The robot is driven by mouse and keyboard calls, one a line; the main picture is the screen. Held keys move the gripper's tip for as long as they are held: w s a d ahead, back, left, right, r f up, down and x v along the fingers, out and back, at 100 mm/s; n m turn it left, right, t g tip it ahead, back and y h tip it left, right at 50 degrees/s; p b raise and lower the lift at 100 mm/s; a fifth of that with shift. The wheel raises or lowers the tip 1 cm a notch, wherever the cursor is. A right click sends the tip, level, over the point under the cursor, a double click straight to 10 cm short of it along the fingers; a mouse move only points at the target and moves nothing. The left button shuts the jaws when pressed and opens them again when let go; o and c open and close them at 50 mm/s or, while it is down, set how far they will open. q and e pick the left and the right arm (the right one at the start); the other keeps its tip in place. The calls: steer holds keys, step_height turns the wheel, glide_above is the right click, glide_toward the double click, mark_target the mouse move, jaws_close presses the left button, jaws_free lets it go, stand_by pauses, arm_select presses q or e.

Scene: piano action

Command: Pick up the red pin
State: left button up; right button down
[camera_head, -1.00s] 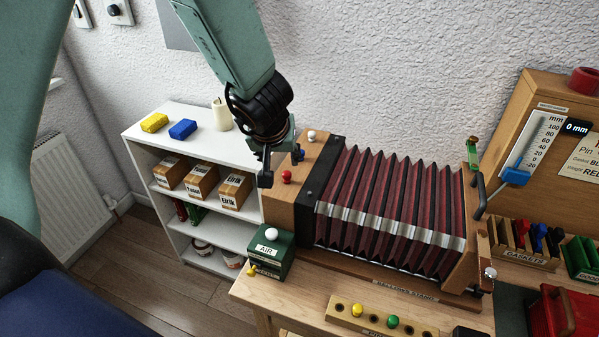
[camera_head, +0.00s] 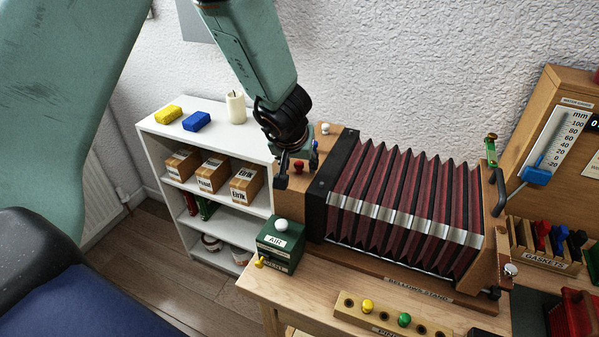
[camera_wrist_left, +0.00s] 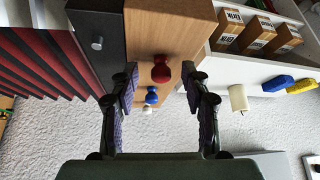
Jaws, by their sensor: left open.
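The red pin (camera_head: 299,166) stands on the wooden end block (camera_head: 296,200) of the bellows. In the left wrist view the red pin (camera_wrist_left: 161,70) shows between and just beyond the open fingers, with a blue pin (camera_wrist_left: 152,97) and a white pin (camera_wrist_left: 147,110) in line with it. My left gripper (camera_head: 298,180) is open and empty at the wooden block, its fingers on either side of the red pin in the head view; touch cannot be told. In the left wrist view its fingers (camera_wrist_left: 160,82) frame the pins. My right gripper is not in view.
The dark red bellows (camera_head: 405,205) fill the bench to the right. A pin rack (camera_head: 385,318) holds a yellow and a green pin. A white shelf (camera_head: 150,125) stands left.

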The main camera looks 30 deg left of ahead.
arm_select(q)
steer(key=shift+w+a+f, duration=0.15)
steer(key=shift+w+a, duration=0.05)
steer(key=shift+w, duration=0.05)
steer(key=shift+c, duration=0.4)
steer(key=shift+s+d+r, duration=0.2)
steer(key=c, duration=0.6)
steer(key=shift+w+a+f, duration=0.1)
steer(key=shift+c, duration=1.3)
